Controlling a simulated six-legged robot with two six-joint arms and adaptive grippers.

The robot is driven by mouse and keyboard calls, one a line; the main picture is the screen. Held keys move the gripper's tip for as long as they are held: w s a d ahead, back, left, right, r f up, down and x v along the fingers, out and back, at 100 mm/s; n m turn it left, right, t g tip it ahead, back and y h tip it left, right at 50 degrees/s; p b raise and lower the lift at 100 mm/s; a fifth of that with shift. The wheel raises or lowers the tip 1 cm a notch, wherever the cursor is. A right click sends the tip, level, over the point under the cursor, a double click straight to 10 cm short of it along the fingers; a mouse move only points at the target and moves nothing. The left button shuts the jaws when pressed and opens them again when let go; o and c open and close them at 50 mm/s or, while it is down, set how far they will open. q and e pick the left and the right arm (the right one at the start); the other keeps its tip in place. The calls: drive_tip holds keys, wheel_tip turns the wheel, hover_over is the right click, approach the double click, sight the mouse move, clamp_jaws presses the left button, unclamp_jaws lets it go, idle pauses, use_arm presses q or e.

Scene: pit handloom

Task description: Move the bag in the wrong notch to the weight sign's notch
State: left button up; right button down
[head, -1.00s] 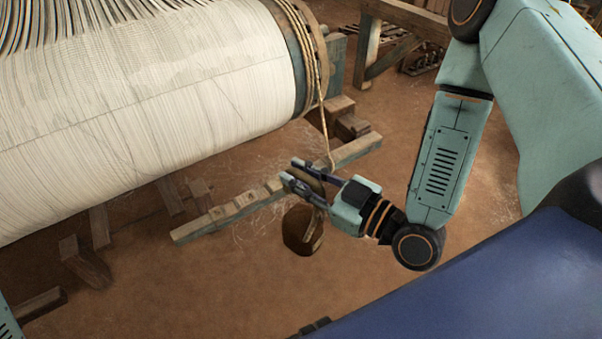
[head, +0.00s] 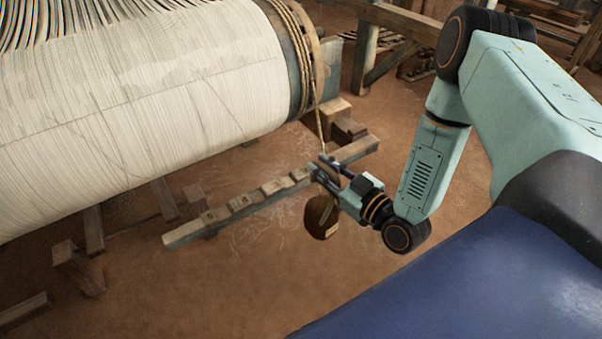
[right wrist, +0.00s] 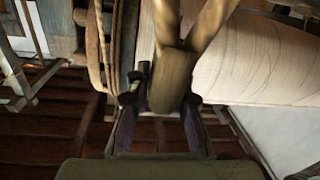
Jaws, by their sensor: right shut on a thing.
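My right gripper (head: 324,171) is shut on the cord or loop (right wrist: 172,78) above a brown round bag (head: 321,216). The bag hangs just below the jaws, in front of the notched wooden rail (head: 245,203). A rope (head: 319,118) runs from the loom's beam end down to the gripper. The rail has several small blocks with notches between them, and the gripper is near the last blocks on its right part. The blocks bear small marks, too small to read, so I cannot tell the weight sign. The rail behind the gripper is hidden. My left gripper is out of view.
The large beam wound with pale warp threads (head: 150,90) fills the upper left, close behind the rail. Wooden blocks (head: 348,128) stand by the rail's right end, and low posts (head: 78,268) stand at lower left. The earthen floor in front of the rail is clear.

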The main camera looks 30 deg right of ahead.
drive_tip(key=w+d+f+m+h, duration=0.1)
drive_tip(key=d+f+h, duration=0.1)
drive_tip(key=d, duration=0.4)
drive_tip(key=shift+t, duration=0.3)
drive_tip(key=shift+w+a+f+b, duration=0.25)
drive_tip(key=shift+w+b, duration=0.95)
drive_tip(key=shift+w, duration=0.5)
drive_tip(key=shift+w+a+f+b, duration=0.1)
drive_tip(key=shift+w+f+b, duration=0.1)
drive_tip(key=shift+w+b, duration=1.25)
drive_tip(key=shift+w+a+f+b, duration=0.25)
drive_tip(key=shift+w+b, duration=0.65)
drive_tip(key=shift+w, duration=1.05)
drive_tip(key=shift+f+b, duration=0.85)
drive_tip(key=shift+f, duration=0.25)
drive_tip(key=shift+s+f, duration=0.1)
drive_tip(key=shift+f, duration=0.2)
drive_tip(key=c, duration=1.1)
unclamp_jaws()
drive_tip(key=shift+f, duration=0.15)
drive_tip(key=shift+s, duration=0.1)
